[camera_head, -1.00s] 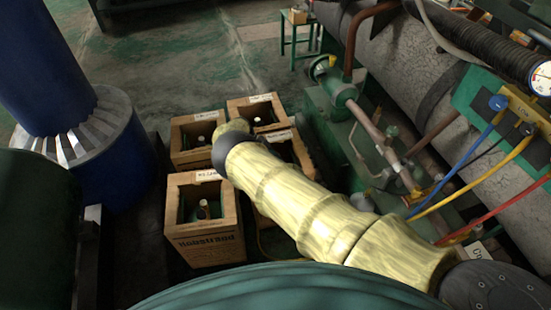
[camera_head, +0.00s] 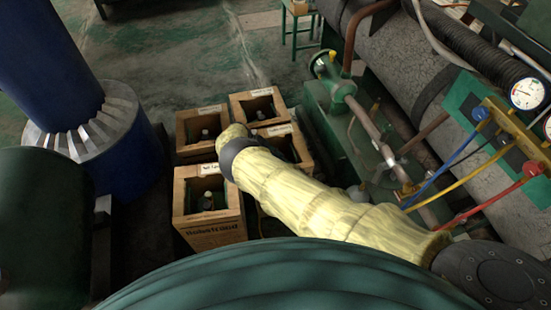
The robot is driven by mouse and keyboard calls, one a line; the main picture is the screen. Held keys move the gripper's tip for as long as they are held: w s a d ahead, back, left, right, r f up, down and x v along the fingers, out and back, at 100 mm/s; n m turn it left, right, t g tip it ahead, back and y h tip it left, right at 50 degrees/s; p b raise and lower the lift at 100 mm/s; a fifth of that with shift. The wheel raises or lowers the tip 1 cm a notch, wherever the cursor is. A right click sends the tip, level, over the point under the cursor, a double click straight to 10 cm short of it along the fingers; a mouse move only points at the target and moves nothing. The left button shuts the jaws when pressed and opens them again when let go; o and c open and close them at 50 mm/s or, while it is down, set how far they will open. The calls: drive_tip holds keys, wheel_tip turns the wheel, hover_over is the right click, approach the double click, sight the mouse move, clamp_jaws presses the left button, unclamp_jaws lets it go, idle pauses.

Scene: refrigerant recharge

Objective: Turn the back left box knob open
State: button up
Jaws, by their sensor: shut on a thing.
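Several open-topped wooden boxes stand grouped on the floor. The back left box (camera_head: 187,153) holds a cylinder whose small grey knob (camera_head: 205,134) shows inside its opening. My yellow-sleeved arm (camera_head: 310,200) reaches in from the lower right. Its rounded far end, with a dark ring, lies in the picture at the right edge of the back left box and covers part of the group. My gripper cannot be made out; the arm or the boxes may hide it. Whether anything touches the knob cannot be seen.
The front left box (camera_head: 215,236), back right box (camera_head: 240,104) and front right box (camera_head: 303,158) crowd together. A blue column (camera_head: 50,60) stands left. Green machinery (camera_head: 325,105) and a gauge manifold with blue, yellow and red hoses (camera_head: 515,130) stand right.

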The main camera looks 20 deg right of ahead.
drive_tip(key=o, duration=0.7)
drive_tip(key=shift+o, duration=0.2)
drive_tip(key=b, duration=0.2)
drive_tip(key=m+g+b, duration=0.1)
drive_tip(key=b, duration=0.1)
drive_tip(key=shift+w+f+y, duration=0.15)
drive_tip(key=shift+f+y, duration=0.1)
drive_tip(key=shift+y, duration=0.05)
drive_tip(key=m+g+y+b, duration=0.1)
drive_tip(key=b, duration=0.3)
drive_tip(key=m+b, duration=0.2)
drive_tip(key=b, duration=0.1)
drive_tip(key=m+g+y+b, duration=0.1)
drive_tip(key=m+b, duration=0.1)
drive_tip(key=b, duration=0.2)
drive_tip(key=shift+w+d+g+y+b, duration=0.3)
drive_tip(key=shift+d, duration=0.1)
